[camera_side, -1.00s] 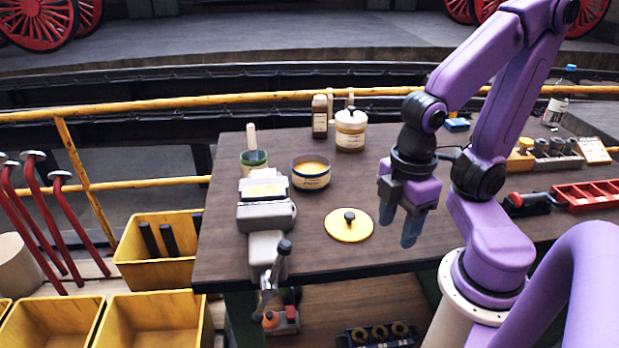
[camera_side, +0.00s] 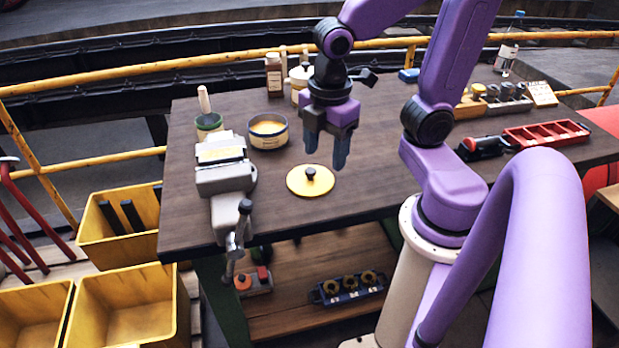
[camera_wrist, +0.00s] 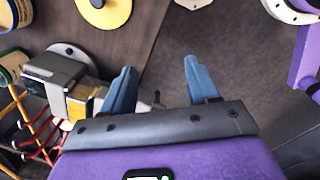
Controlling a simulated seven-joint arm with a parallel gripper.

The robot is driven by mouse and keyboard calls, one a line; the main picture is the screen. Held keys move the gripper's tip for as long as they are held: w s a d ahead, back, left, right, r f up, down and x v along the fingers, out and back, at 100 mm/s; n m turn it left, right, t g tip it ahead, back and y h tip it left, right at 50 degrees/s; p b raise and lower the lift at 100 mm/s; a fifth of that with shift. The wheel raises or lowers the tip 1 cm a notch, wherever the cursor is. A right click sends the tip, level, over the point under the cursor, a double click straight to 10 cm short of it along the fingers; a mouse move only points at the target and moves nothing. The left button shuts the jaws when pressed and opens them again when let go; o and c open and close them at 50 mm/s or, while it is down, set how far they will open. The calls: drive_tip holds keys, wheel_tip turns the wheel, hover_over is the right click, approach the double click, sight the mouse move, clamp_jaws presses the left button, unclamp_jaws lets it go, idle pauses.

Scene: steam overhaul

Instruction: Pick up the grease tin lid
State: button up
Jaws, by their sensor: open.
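The grease tin lid is a flat yellow disc (camera_side: 300,182) with a dark knob, lying on the brown workbench (camera_side: 380,165). It also shows at the top of the wrist view (camera_wrist: 112,8), partly cut off by the frame. An open tin with yellow contents (camera_side: 268,134) stands behind it, to its left. My gripper (camera_side: 325,158) is open and empty, with blue fingers pointing down. In the side view it hangs just behind and right of the lid, apparently above the bench. In the wrist view its fingertips (camera_wrist: 160,65) are spread apart and the lid is beyond them, up and left.
A grey vise (camera_side: 225,180) is mounted at the bench's left front. A green pot with a brush (camera_side: 208,122), a brown bottle (camera_side: 273,76) and a pale lidded jar (camera_side: 298,80) stand behind. A red tray (camera_side: 545,134) sits right. The bench right of the lid is clear.

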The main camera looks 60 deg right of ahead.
drive_tip(key=w+d+r+n+h, duration=0.15)
drive_tip(key=w+d+n, duration=0.25)
drive_tip(key=w+d, duration=0.45)
hover_over(310, 170)
drive_tip(key=shift+n, duration=0.4)
drive_tip(key=f, duration=1.1)
drive_tip(key=shift+a, duration=0.25)
drive_tip(key=shift+s+d+f, duration=0.1)
drive_tip(key=shift+s+f, duration=0.05)
drive_tip(key=shift+f, duration=1.85)
drive_tip(key=shift+d+f, duration=0.1)
drive_tip(key=shift+f, duration=0.7)
clamp_jaws()
